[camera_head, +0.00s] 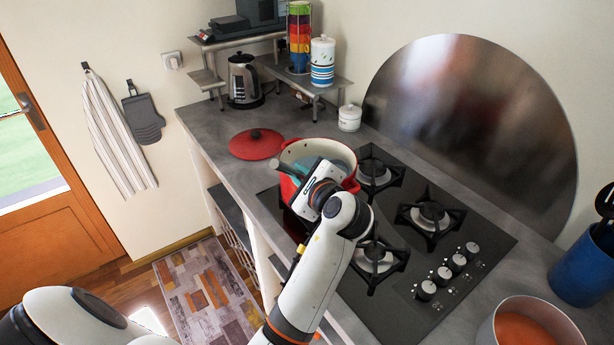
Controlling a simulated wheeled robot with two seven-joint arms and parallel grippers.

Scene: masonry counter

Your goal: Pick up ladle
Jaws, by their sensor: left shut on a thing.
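A red pot (289,188) with a pale inside stands on the back left of the black hob. A grey-blue handle (285,168), which looks like the ladle's, sticks out over the pot's left rim. A teal shape shows inside the pot; I cannot tell if it is the ladle's bowl or the pot's contents. My left gripper (303,183) is over the front of the pot, shut on the ladle by its handle. Its fingertips are mostly hidden by my own wrist. My right gripper is out of view.
A red lid (257,144) lies left of the pot. A small white jar (349,117) stands behind it. The hob (440,215) has bare burners. A pan with orange contents (525,325) and a blue utensil holder (583,270) stand at the right.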

